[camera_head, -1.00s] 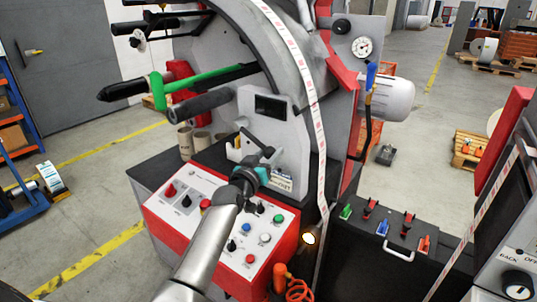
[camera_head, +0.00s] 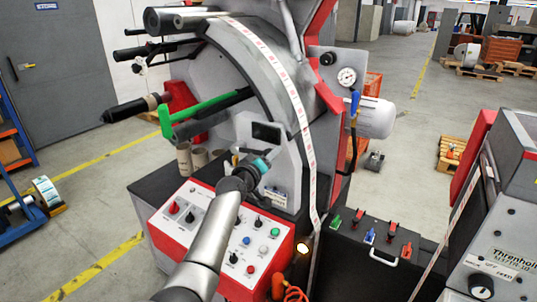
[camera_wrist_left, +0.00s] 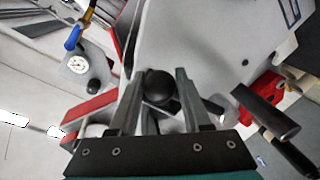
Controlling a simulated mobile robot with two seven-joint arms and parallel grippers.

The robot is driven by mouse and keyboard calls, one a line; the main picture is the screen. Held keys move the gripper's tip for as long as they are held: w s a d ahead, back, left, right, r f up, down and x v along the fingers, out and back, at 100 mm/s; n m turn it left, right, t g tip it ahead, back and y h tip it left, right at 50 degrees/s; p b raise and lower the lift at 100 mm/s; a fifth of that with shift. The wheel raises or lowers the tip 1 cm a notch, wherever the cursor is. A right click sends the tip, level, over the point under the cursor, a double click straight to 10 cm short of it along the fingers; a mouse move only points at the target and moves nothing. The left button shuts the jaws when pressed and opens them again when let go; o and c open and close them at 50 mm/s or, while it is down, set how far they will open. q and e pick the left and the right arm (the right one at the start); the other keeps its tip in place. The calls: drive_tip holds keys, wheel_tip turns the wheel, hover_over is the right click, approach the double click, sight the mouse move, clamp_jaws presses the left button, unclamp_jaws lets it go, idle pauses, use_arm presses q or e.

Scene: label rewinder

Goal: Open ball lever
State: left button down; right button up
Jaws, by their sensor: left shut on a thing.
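The ball lever's black ball knob (camera_wrist_left: 158,87) sits between the two grey fingers in the left wrist view. My left gripper (camera_wrist_left: 156,95) is closed around it. In the head view my left gripper (camera_head: 266,160), with a teal band, is up against the grey housing (camera_head: 285,175) above the control panel. There it mostly hides the knob; only a dark bit of the lever (camera_head: 246,151) shows beside the gripper. My right gripper is not in view.
A white control panel (camera_head: 195,238) with red edges and several knobs lies below my left arm. A green bar (camera_head: 205,107) and dark rollers stick out to the left. A blue-handled lever (camera_head: 355,103) stands right, beyond the label strip (camera_head: 303,110).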

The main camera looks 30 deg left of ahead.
use_arm(q)
drive_tip(key=r+n+p, duration=0.1)
drive_tip(key=r, duration=0.1)
drive_tip(key=a+r+n+p, duration=0.1)
drive_tip(key=r, duration=0.1)
drive_tip(key=shift+a, duration=0.15)
drive_tip(key=shift+w+a+r+n+h+p, duration=0.1)
drive_tip(key=shift+a+r+n+h+p, duration=0.25)
drive_tip(key=shift+r+n+p, duration=0.45)
drive_tip(key=shift+a, duration=0.15)
drive_tip(key=shift+c, duration=1.8)
unclamp_jaws()
drive_tip(key=shift+f+g, duration=0.1)
drive_tip(key=shift+g, duration=0.2)
drive_tip(key=shift+f, duration=0.1)
drive_tip(key=s+r+p, duration=0.1)
drive_tip(key=s+r, duration=0.1)
drive_tip(key=s, duration=1.3)
drive_tip(key=shift+d, duration=0.4)
